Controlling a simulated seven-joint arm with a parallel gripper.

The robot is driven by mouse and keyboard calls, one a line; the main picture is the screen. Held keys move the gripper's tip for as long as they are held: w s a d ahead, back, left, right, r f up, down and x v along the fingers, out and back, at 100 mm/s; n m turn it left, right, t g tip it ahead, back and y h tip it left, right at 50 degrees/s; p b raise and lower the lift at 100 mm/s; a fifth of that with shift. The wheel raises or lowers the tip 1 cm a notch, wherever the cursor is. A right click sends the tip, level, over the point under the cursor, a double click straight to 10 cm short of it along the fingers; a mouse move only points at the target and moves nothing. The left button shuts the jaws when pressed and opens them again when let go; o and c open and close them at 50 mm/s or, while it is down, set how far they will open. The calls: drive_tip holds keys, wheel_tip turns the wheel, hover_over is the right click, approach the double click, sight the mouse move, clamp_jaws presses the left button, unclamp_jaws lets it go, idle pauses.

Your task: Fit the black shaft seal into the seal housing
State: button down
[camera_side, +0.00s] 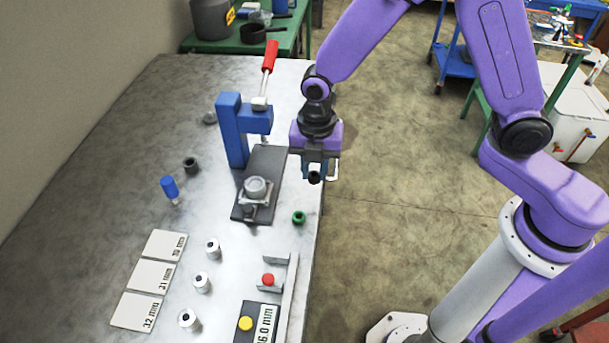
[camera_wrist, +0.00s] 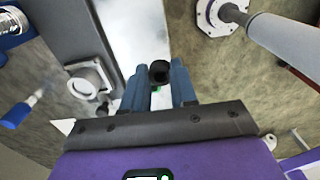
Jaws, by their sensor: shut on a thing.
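The black shaft seal (camera_wrist: 160,72) is a small black ring held between the blue fingers of my gripper (camera_wrist: 159,88) in the wrist view. In the side view my gripper (camera_side: 314,174) points down, shut on the black seal (camera_side: 314,178), in the air near the table's right edge. The seal housing appears to be the grey round part (camera_side: 256,187) clamped on the dark base plate of the blue press. It stands to the left of my gripper, apart from the seal. It also shows in the wrist view (camera_wrist: 90,78), left of the fingers.
The blue arbor press (camera_side: 232,130) with a red lever (camera_side: 269,56) stands behind the housing. A green ring (camera_side: 299,217), a dark ring (camera_side: 190,164), a blue-handled tool (camera_side: 170,188), several silver cylinders (camera_side: 202,283) and label cards (camera_side: 151,275) lie around.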

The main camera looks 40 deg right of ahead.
drive_tip(key=s+d+r, duration=0.5)
drive_tip(key=s+r, duration=0.2)
drive_tip(key=s, duration=0.3)
hover_over(255, 184)
drive_tip(key=shift+f, duration=0.5)
drive_tip(key=shift+f, duration=2.9)
drive_tip(key=shift+f, duration=0.7)
idle(1.9)
